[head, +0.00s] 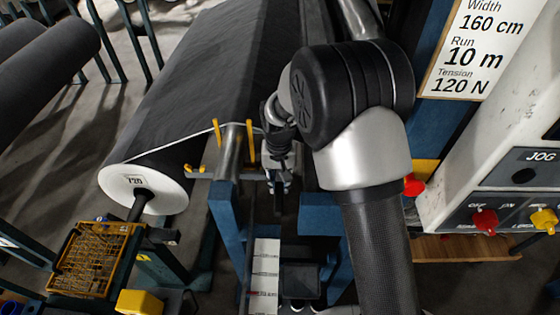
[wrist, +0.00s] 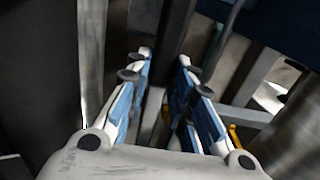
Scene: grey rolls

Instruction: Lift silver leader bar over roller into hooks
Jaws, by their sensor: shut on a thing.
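My gripper (head: 277,183) is low beside the right side of the steel roller (head: 232,150), partly hidden by my own wrist. In the wrist view its blue fingers (wrist: 168,90) have a narrow gap with a pale grey strip between them; it appears shut on the silver leader bar, mostly hidden.
A blue frame (head: 222,225) stands below the roller. A wire basket (head: 95,260) and yellow block (head: 140,302) are at lower left. More rolls (head: 50,60) lie at far left.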

